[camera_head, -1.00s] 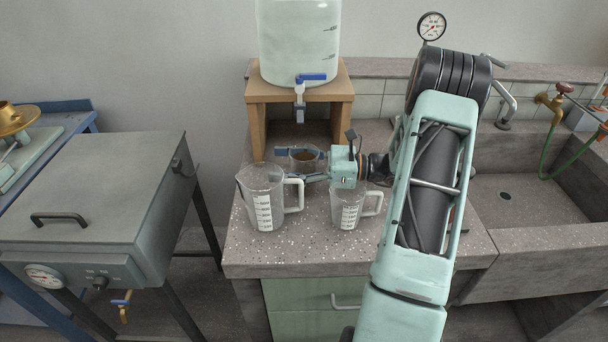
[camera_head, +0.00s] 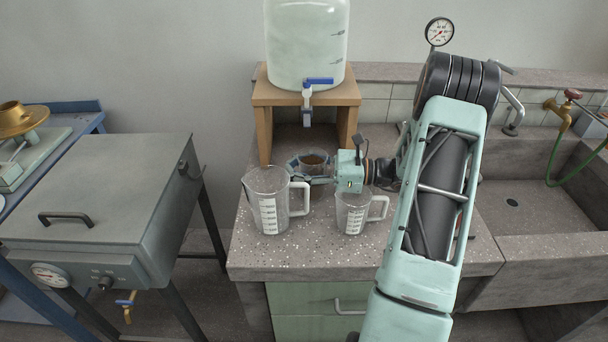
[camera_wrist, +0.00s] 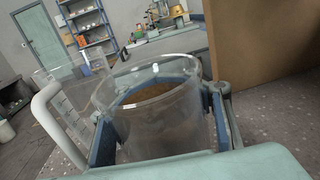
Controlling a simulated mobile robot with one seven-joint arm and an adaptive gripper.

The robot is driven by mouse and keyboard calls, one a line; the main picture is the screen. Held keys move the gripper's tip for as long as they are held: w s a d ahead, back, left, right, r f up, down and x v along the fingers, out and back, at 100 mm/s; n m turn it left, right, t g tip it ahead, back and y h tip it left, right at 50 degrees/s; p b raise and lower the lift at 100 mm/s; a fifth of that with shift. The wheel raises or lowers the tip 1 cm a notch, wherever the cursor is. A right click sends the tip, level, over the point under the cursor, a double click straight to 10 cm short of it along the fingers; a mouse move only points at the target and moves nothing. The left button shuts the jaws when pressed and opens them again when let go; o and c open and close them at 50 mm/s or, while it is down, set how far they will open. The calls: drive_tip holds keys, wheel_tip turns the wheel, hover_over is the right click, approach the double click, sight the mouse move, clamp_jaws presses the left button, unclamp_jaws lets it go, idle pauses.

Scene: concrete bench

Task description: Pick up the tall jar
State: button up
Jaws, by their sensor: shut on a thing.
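A clear jar (camera_head: 313,160) with brown contents stands on the bench by the wooden stand, partly hidden behind my gripper in the head view. It fills the middle of the wrist view (camera_wrist: 160,112), upright, its open rim facing me. My gripper (camera_head: 309,167) comes in from the right, with its blue fingers on opposite sides of the jar. It is shut on the jar. The jar's base is hidden, so I cannot tell whether it touches the bench.
A large measuring jug (camera_head: 267,201) and a smaller one (camera_head: 352,213) stand close in front of my gripper. The wooden stand (camera_head: 264,130) with a water tank (camera_head: 306,45) is just behind. A sink (camera_head: 535,200) lies at right. The bench's front strip is clear.

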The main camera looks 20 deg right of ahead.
drive_tip(key=shift+r, duration=0.1)
drive_tip(key=shift+s+d+r, duration=0.1)
drive_tip(key=shift+d+r, duration=0.15)
drive_tip(key=shift+d, duration=0.05)
drive_tip(key=shift+c, duration=0.2)
drive_tip(key=s+d+r, duration=0.2)
drive_tip(key=d, duration=0.2)
drive_tip(key=s+d+r+p, duration=0.1)
drive_tip(key=s+d+r, duration=0.1)
drive_tip(key=d+r, duration=0.1)
drive_tip(key=s+d+r, duration=0.2)
drive_tip(key=d, duration=0.2)
drive_tip(key=shift+s+d+r+p, duration=0.15)
drive_tip(key=shift+s+d+p, duration=0.05)
drive_tip(key=shift+d+p, duration=0.2)
clamp_jaws()
drive_tip(key=o, duration=2)
unclamp_jaws()
drive_tip(key=shift+o, duration=0.2)
